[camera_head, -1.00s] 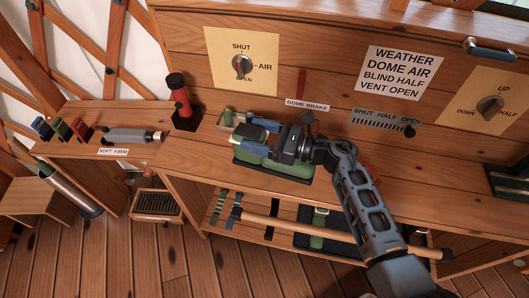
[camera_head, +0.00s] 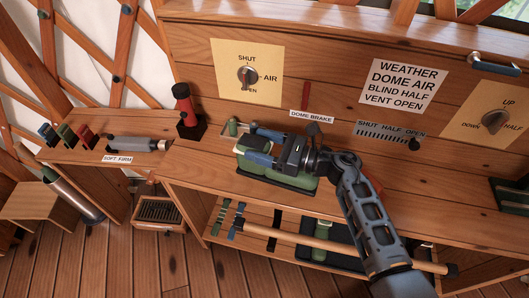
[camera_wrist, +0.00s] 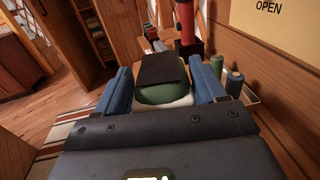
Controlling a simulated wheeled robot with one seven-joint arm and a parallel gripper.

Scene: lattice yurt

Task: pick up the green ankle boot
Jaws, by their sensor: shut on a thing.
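The green ankle boot (camera_head: 301,184) is at the bench top, below the dome brake sign. It shows as a green body with a dark edge along its underside. My gripper (camera_head: 258,152) comes from the right, with blue fingers on both sides of the boot, shut on it. In the wrist view the boot (camera_wrist: 165,95) lies between the two blue fingers of my gripper (camera_wrist: 165,88), with a dark flat piece on top and a pale band below. The fingers and hand hide part of it. I cannot tell whether it touches the bench.
A red-topped dark object (camera_head: 187,112) stands to the left. A small tray of spools (camera_head: 234,128) is close behind my gripper. The upright panel with its switches (camera_head: 247,76) rises behind. The bench top to the right (camera_head: 430,180) is largely clear.

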